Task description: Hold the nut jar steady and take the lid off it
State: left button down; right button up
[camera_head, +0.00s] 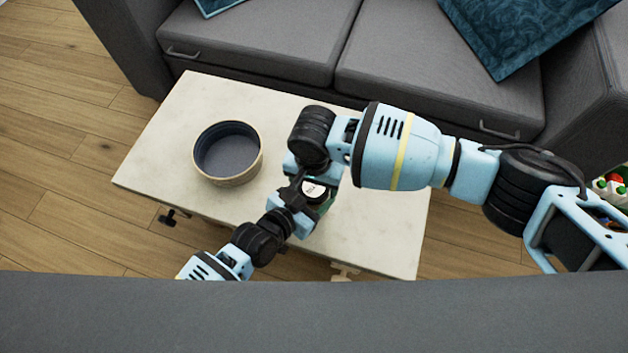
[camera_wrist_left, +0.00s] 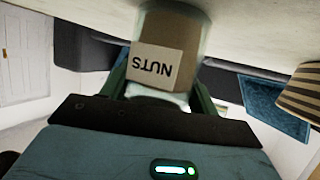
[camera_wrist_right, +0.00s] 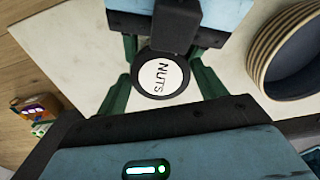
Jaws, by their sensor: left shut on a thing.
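The nut jar is a clear jar with brown contents and a "NUTS" label, upside down in the left wrist view (camera_wrist_left: 155,65). Its dark-rimmed lid (camera_wrist_right: 161,76) has a round white "NUTS" label on top and is on the jar. The lid also shows small in the head view (camera_head: 314,188). My left gripper (camera_wrist_left: 160,82) is shut on the jar, one green finger on each side. My right gripper (camera_wrist_right: 162,82) is above the jar, its open fingers on either side of the lid with narrow gaps. In the head view the arms hide most of the jar.
The pale stone-topped table (camera_head: 160,150) is under both grippers. A round wooden bowl with dark inside (camera_head: 228,153) stands left of the jar. A grey sofa (camera_head: 270,40) with teal cushions is behind. Colourful items (camera_head: 612,190) are at the far right. The table's left end is clear.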

jog(key=c, duration=0.7)
jog(key=shift+n, duration=1.7)
jog(key=o, duration=1.1)
jog(key=shift+c, duration=0.2)
jog(key=shift+r, duration=0.1)
jog(key=shift+r, duration=2.2)
jog(key=shift+c, duration=0.3)
jog(key=shift+r, duration=0.1)
